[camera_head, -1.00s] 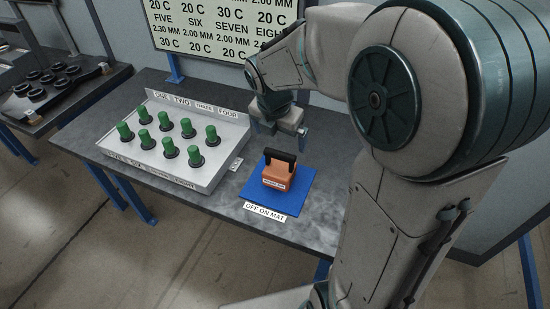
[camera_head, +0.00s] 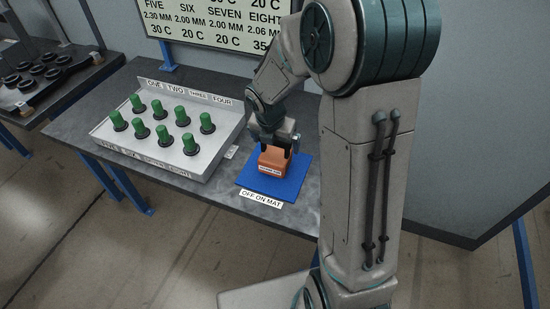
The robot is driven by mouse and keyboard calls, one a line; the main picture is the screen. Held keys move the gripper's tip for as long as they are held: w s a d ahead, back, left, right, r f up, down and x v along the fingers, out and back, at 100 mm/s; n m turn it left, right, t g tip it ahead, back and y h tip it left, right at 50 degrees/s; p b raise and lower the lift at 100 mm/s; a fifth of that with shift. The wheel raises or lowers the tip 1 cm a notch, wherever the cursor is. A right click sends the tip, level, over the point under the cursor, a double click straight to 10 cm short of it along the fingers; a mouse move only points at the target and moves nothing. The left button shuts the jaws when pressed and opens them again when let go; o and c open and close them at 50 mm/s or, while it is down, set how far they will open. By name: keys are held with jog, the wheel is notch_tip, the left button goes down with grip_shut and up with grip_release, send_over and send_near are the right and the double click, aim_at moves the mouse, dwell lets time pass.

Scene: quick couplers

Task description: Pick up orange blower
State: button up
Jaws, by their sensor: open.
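The orange blower (camera_head: 272,161) is a small boxy block with a white label on its front. It sits on the blue mat (camera_head: 290,187) on the grey table. My gripper (camera_head: 278,146) is open and low over the blower's top, with its fingers at the black handle. The handle is mostly hidden behind the gripper, so I cannot tell whether the fingers touch it.
A grey tray (camera_head: 190,171) with several green-capped couplers stands left of the mat. A label reading "OFF ON MAT" (camera_head: 262,199) lies at the mat's front edge. A board with temperatures and sizes (camera_head: 215,30) hangs behind the table. A side bench (camera_head: 20,105) is at the left.

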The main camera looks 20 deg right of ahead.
jog(key=shift+x, duration=1.3)
jog(key=c, duration=0.9)
jog(key=shift+o, duration=0.2)
jog(key=shift+w, duration=0.1)
jog(key=shift+r, duration=0.1)
jog(key=shift+r, duration=0.45)
jog(key=r, duration=0.3)
jog(key=shift+d+r, duration=0.4)
jog(key=s+d+r+p, duration=0.1)
jog(key=s+d+r, duration=0.1)
jog(key=d+r, duration=0.4)
jog(key=d, duration=0.4)
jog(key=shift+s+d+r, duration=0.15)
jog(key=shift+s+d, duration=0.15)
jog(key=shift+o, duration=0.3)
jog(key=shift+a, duration=0.1)
jog(key=shift+c, duration=0.2)
